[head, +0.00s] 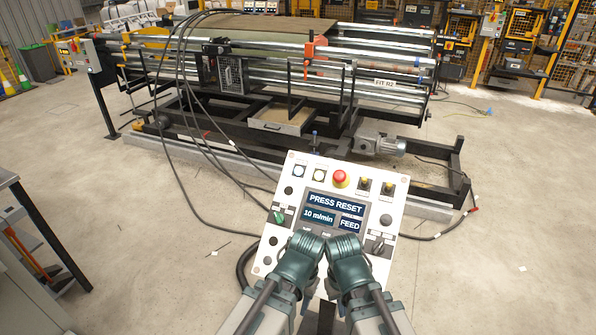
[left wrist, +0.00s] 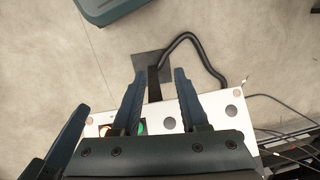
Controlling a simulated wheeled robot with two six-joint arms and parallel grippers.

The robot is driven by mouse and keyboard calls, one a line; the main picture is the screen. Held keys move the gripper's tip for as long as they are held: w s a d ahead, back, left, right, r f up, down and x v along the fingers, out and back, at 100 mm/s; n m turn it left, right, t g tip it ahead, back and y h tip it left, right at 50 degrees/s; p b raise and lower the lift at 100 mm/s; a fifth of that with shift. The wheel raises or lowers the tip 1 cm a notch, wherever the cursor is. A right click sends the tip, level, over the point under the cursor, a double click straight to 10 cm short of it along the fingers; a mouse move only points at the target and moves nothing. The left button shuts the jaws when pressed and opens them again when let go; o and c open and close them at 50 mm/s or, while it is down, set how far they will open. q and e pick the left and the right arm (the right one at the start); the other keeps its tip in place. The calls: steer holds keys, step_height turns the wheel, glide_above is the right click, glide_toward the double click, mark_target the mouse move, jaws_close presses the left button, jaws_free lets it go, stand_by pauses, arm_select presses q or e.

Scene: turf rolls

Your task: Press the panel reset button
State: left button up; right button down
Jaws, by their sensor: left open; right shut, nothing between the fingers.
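A white control panel (head: 391,210) faces me, tilted, in the head view. Its screen (head: 336,204) reads "PRESS RESET", "10 m/min" and "FEED". A red mushroom button (head: 340,179) is at its top middle, with two pale round buttons to its left, one at the corner (head: 299,171) and one beside it (head: 319,174). I cannot read which is the reset. A green knob (head: 279,216) is at the left. My left gripper (head: 311,240) and right gripper (head: 344,240) are close together over the panel's lower part. The left wrist view shows my left fingers (left wrist: 158,86) open over the panel (left wrist: 213,103).
A roller machine (head: 230,115) with a black frame stands behind the panel, cables hanging from it. A dark-legged table (head: 40,230) is at the left edge. Yellow-framed cages (head: 465,40) line the back right. Concrete floor is open on both sides.

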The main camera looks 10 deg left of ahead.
arm_select(q)
jaws_close()
stand_by(1.4)
